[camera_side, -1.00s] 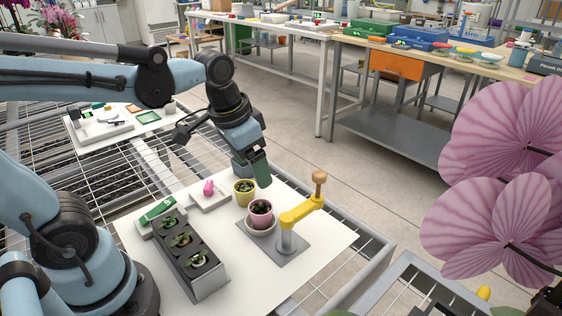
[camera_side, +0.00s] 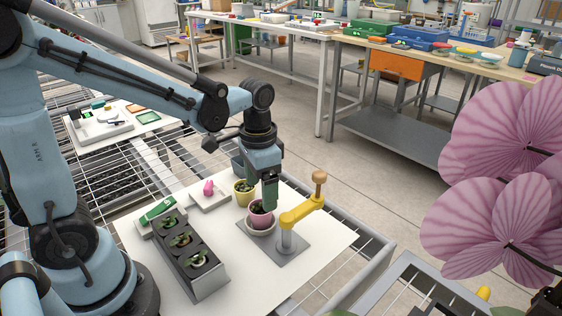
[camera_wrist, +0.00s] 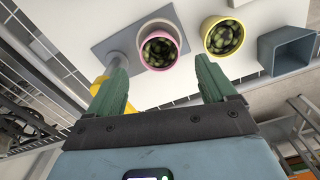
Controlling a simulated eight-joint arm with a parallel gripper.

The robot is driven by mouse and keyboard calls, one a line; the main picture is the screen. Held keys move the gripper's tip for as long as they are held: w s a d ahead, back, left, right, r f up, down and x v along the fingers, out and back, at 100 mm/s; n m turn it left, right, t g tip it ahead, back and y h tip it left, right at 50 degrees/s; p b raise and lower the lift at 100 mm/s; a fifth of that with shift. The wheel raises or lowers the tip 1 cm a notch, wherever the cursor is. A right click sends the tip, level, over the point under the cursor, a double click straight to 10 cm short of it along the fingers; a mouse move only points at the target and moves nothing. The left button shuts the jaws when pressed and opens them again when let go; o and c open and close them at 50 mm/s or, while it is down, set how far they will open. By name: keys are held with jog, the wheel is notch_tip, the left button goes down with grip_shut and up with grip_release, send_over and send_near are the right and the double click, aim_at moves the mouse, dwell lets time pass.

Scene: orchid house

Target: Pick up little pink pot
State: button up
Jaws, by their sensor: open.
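The little pink pot (camera_side: 262,217) holds a small green plant and stands in a pale saucer (camera_side: 250,229) on a grey plate. In the wrist view the pink pot (camera_wrist: 146,57) shows beyond and between my fingertips. My gripper (camera_wrist: 155,72) has its two green fingers spread apart, with nothing between them. In the side view my gripper (camera_side: 269,208) points down at the pink pot and hides part of its right side. From these views I cannot tell whether a finger touches the pot.
A yellow pot (camera_side: 241,197) stands close behind the pink one. A yellow lever with a wooden knob (camera_side: 302,211) rises close on its right. A grey planter box (camera_side: 206,275) and a white tray with a pink item (camera_side: 223,202) are to the left.

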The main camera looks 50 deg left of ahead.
aim_at(261, 206)
jog(key=shift+s+f, duration=0.1)
jog(key=shift+f, duration=2.75)
jog(key=shift+c, duration=0.3)
jog(key=c, duration=1.1)
jog(key=shift+c, duration=0.2)
jog(key=shift+r, duration=0.1)
